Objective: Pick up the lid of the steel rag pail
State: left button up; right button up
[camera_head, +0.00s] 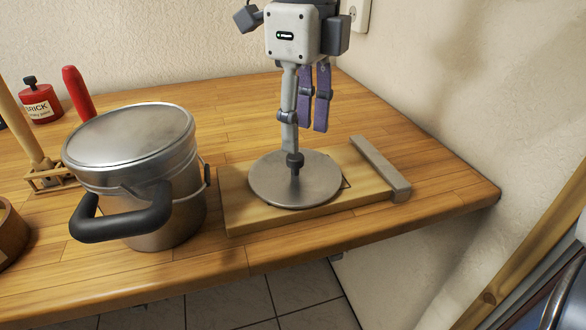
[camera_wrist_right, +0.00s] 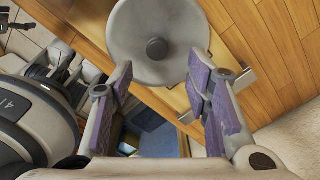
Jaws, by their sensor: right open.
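A round, grey steel lid (camera_head: 280,185) with a dark knob (camera_head: 295,162) lies flat on a wooden board. The steel pail (camera_head: 170,215) stands left of the board, with a black handle on its near side and a smooth steel top. My right gripper (camera_head: 305,138) is open and empty, pointing down above the lid, with one finger hiding part of its far side. In the right wrist view the lid (camera_wrist_right: 190,30) lies beyond the fingertips (camera_wrist_right: 160,62), with the knob (camera_wrist_right: 157,48) centred between the fingers. I cannot tell any contact.
The wooden board (camera_head: 245,212) has a grey bar (camera_head: 380,167) along its right end. A red tin (camera_head: 40,103), a red stick (camera_head: 77,93) and a wooden rack (camera_head: 58,178) stand at the left. The wall rises behind; the counter's right corner is clear.

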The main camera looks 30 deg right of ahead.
aim_at(295, 156)
jog(key=f, duration=0.5)
jog(key=shift+w+a+f, duration=0.25)
jog(key=shift+a+f, duration=0.1)
grip_shut()
jog(key=shift+r, duration=0.1)
